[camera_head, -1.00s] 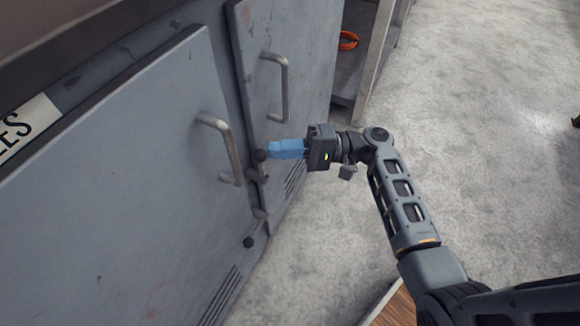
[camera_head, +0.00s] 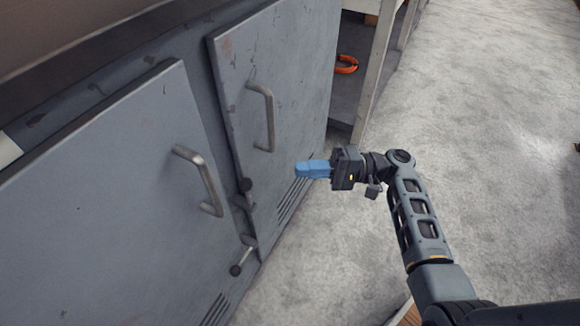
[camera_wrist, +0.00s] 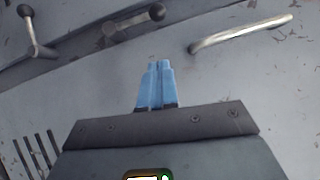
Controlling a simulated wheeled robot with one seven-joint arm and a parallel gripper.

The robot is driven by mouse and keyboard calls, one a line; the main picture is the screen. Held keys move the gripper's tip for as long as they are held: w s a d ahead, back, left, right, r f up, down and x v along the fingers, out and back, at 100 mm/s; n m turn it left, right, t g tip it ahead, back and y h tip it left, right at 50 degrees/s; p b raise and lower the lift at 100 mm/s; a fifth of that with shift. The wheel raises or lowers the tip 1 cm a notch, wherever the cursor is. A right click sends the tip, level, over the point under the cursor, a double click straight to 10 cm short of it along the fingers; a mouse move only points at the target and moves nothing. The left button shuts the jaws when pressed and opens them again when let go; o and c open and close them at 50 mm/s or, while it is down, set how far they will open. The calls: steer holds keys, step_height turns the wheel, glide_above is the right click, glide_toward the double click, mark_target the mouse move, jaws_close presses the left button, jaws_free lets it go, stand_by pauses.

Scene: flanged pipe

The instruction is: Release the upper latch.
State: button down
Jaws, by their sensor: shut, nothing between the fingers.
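The upper latch (camera_head: 242,195) is a short metal lever with a dark round knob, at the seam between two grey cabinet doors. Its knob points up in the head view. The upper latch also shows at the top of the wrist view (camera_wrist: 134,21). The lower latch (camera_head: 242,256), with its knob pointing down, is below it and shows at the wrist view's upper left (camera_wrist: 32,33). My gripper (camera_head: 299,170) has blue fingers, shut and empty. It is to the right of the upper latch, apart from it, in front of the right door (camera_head: 230,80).
The right door has a bar handle (camera_head: 268,118), also in the wrist view (camera_wrist: 240,33). The left door (camera_head: 100,190) has another handle (camera_head: 202,182). An open shelf with an orange object (camera_head: 346,65) stands beyond. Grey floor (camera_head: 480,130) is clear at right.

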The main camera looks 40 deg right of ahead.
steer(key=shift+v, duration=2)
